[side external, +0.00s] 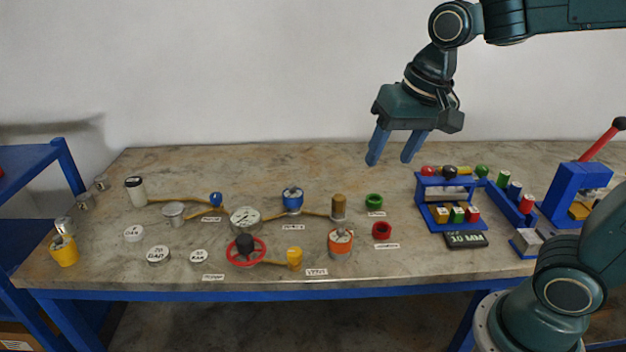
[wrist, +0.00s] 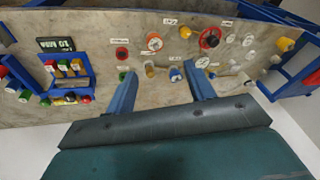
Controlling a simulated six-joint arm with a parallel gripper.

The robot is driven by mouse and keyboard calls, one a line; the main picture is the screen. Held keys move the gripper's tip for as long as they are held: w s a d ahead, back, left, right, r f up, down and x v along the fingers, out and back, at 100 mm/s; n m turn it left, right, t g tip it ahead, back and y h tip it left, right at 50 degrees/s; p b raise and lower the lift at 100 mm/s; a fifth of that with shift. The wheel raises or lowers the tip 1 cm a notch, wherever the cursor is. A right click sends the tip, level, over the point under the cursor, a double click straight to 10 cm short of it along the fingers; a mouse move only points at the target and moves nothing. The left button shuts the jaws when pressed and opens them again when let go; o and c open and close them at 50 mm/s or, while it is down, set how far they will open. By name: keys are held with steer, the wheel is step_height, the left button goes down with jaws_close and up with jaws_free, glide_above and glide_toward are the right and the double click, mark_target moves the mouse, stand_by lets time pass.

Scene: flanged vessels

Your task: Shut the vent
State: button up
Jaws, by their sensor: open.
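My gripper (side external: 391,161) is open and empty, high above the back of the bench. Its two blue fingers point down and also show in the wrist view (wrist: 161,74). A small label (side external: 316,272) at the bench's front seems to read VENT, though the print is tiny. Beside it stand a yellow capped fitting (side external: 295,257) and an orange-and-grey vessel (side external: 340,242). A brass pipe joins the yellow fitting to a red handwheel (side external: 246,250) with a dark centre. In the wrist view the handwheel (wrist: 209,38) and yellow fitting (wrist: 185,32) lie beyond the fingers.
A blue-topped vessel (side external: 292,199), a gauge (side external: 245,219), a brown cylinder (side external: 339,207), a green ring (side external: 374,201) and a red ring (side external: 382,231) stand around. A blue rack (side external: 430,190) with coloured blocks is at right. Loose caps lie at left.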

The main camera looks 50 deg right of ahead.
steer(key=w+a+f+m+g, duration=0.25)
steer(key=w+f+m, duration=0.3)
steer(key=w, duration=0.55)
steer(key=m+g, duration=0.2)
steer(key=m, duration=0.2)
glide_above(294, 251)
step_height(294, 251, down, 10)
steer(key=shift+w+a+r+t, duration=0.1)
steer(key=shift+w+r+t, duration=0.05)
steer(key=shift+w+t, duration=0.15)
steer(key=f, duration=1.3)
steer(key=shift+s+f, duration=0.3)
steer(key=shift+f, duration=0.1)
steer(key=c, duration=1)
